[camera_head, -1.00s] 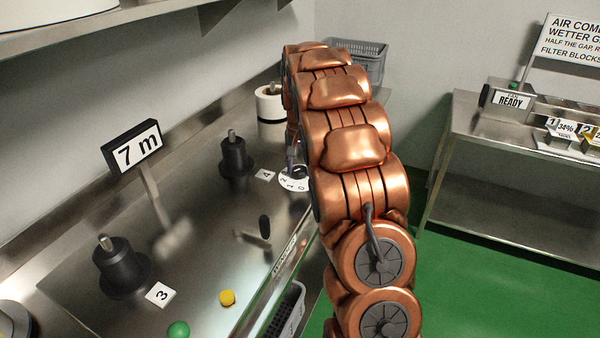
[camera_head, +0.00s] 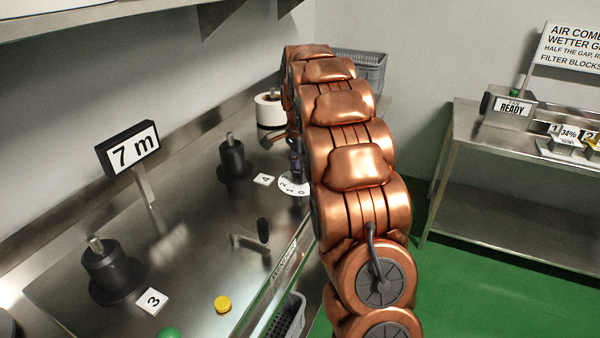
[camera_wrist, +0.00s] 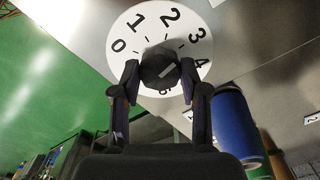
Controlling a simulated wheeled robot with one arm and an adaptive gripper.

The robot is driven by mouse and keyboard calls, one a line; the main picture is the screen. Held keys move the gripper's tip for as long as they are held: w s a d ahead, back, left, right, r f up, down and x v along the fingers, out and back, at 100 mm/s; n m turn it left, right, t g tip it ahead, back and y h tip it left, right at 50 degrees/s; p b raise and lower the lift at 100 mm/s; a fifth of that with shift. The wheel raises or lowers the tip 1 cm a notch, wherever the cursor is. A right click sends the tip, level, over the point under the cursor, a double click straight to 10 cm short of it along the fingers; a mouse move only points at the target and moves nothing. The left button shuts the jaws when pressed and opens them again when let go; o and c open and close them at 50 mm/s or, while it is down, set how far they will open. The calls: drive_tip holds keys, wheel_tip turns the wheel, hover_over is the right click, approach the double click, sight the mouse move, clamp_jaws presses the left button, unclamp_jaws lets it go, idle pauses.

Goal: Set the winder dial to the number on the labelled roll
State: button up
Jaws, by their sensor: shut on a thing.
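The white winder dial (camera_wrist: 120,28) carries printed numbers around its face and a dark knob (camera_wrist: 158,62) in its middle. My gripper (camera_wrist: 158,74) is shut on the knob, one finger on each side. The white line on the knob slants toward the upper right in the wrist view; the exact number it marks is unclear. In the head view, part of the dial (camera_head: 289,186) shows beside my arm, which hides most of the gripper. A white roll (camera_head: 268,110) stands at the back of the bench; I see no readable label on it. A blue roll (camera_wrist: 236,122) shows in the wrist view.
A sign reading 7 m (camera_head: 133,150) stands on the steel bench. A yellow button (camera_head: 222,304) and a crank handle (camera_head: 263,230) lie near the front edge. Green floor (camera_head: 500,285) is clear at right.

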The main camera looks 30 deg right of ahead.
drive_tip(key=shift+m, duration=0.8)
drive_tip(key=o, duration=1.1)
drive_tip(key=shift+o, duration=0.2)
drive_tip(key=shift+r, duration=0.1)
wheel_tip(320, 180, up, 12)
idle(0.6)
